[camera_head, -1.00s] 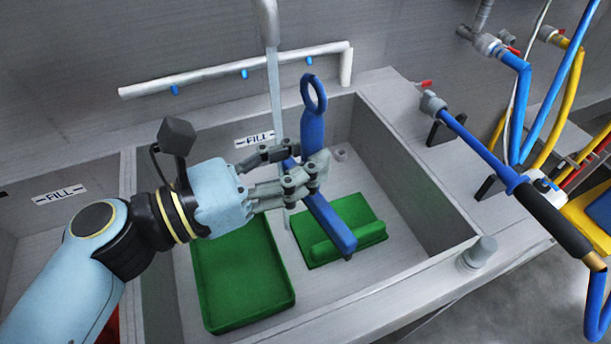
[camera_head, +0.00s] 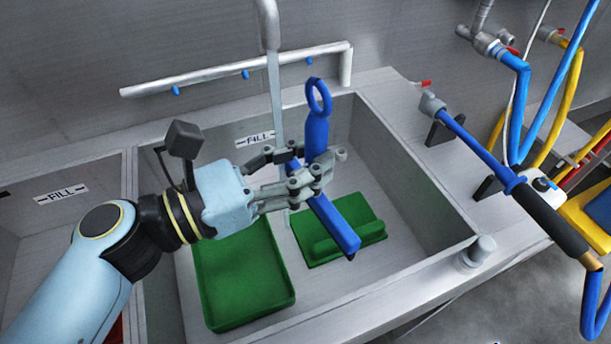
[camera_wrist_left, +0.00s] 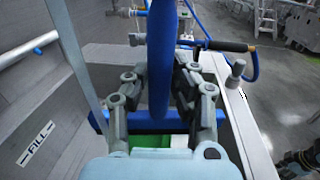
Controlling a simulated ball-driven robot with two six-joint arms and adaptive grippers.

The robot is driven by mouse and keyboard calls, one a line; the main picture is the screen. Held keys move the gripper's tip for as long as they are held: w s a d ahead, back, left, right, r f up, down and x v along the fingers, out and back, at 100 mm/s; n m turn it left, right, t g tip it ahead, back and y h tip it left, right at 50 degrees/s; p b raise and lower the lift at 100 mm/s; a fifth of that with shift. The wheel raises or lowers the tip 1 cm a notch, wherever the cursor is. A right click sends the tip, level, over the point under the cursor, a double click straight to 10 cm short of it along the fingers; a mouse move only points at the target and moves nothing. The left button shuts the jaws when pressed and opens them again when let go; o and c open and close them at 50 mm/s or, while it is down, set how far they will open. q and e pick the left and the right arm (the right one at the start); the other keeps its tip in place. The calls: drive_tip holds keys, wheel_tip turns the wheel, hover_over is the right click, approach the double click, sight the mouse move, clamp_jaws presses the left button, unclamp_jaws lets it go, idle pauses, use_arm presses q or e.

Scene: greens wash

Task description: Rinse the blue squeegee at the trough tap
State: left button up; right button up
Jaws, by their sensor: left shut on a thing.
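The blue squeegee (camera_head: 317,131) has a ring at the top of its handle and a long blue head at the lower end. My left gripper (camera_head: 318,169) is shut on its handle and holds it over the trough basin (camera_head: 395,152). In the left wrist view the squeegee handle (camera_wrist_left: 161,60) stands between the fingers (camera_wrist_left: 160,92), with the blue head crossing behind them. A pale stream or pipe (camera_head: 275,85) runs down from the tap (camera_head: 269,22) just left of the squeegee. I cannot tell if it touches the squeegee.
A green tray (camera_head: 243,277) and a green block-like piece (camera_head: 345,232) lie in the basin below. A blue spray lance (camera_head: 472,147) with a black grip rests on stands on the right ledge. A white pipe with blue nozzles (camera_head: 235,71) runs along the back wall.

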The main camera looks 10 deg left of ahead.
use_arm(q)
drive_tip(key=s+d+p, duration=0.1)
drive_tip(key=s, duration=0.6)
drive_tip(key=shift+s+d, duration=0.35)
idle(1.2)
drive_tip(key=s+d+r+p, duration=0.1)
drive_tip(key=s+r+p, duration=0.3)
drive_tip(key=s, duration=0.1)
drive_tip(key=shift+p, duration=0.4)
drive_tip(key=shift+w, duration=0.1)
idle(0.5)
